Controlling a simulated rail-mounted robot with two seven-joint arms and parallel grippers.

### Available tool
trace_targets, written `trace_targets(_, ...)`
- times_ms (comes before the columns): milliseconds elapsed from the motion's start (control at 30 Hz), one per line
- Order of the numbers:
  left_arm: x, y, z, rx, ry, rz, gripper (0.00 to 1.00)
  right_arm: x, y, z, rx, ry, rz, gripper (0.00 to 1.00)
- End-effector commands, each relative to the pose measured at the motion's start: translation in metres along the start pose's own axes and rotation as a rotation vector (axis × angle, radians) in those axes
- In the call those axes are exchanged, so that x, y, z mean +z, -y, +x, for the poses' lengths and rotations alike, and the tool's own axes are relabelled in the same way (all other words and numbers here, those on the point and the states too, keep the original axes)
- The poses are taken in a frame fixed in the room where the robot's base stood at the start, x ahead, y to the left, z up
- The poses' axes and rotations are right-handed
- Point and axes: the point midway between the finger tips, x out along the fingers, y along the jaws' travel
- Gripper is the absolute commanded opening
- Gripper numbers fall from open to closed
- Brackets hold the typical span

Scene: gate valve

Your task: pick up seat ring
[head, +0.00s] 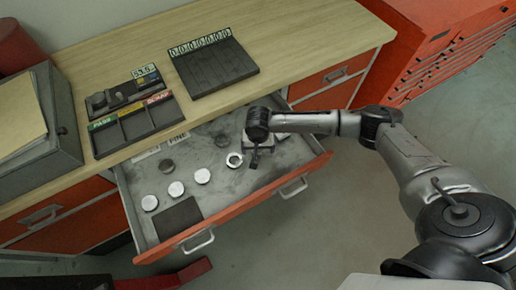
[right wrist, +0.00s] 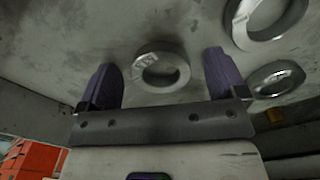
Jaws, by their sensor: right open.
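A pale ring (head: 229,160) lies flat on the floor of the open drawer, just left of my right gripper (head: 254,162) in the head view. In the right wrist view my right gripper (right wrist: 158,60) is open. A grey ring with markings (right wrist: 143,61) shows between its two fingers, touching neither. Two more rings show to the right, a larger pale one (right wrist: 240,28) and a darker one (right wrist: 262,80). I cannot tell which of these is the ring in the head view. My left gripper is not in view.
The grey-floored drawer (head: 225,192) also holds several discs (head: 203,176) and a dark mat (head: 178,218). Its red front stands out from the bench. Dark trays (head: 212,72) sit on the wooden top (head: 290,50). A red cabinet (head: 425,50) stands at the right.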

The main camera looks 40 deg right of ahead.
Motion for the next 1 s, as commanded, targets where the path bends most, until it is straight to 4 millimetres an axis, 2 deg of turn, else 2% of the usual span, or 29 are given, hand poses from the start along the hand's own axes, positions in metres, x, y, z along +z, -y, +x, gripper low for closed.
trace_targets(67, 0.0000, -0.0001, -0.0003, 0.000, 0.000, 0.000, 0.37, -0.0001, -0.0001, -0.0005, 0.000, 0.000, 0.000, 0.91)
trace_targets(667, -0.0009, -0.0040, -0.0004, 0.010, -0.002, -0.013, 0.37, -0.0002, -0.0003, -0.0007, 0.000, 0.000, 0.000, 0.33)
trace_targets(1000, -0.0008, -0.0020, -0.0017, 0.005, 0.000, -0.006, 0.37, -0.0005, 0.0000, -0.0046, -0.001, -0.001, 0.000, 0.31)
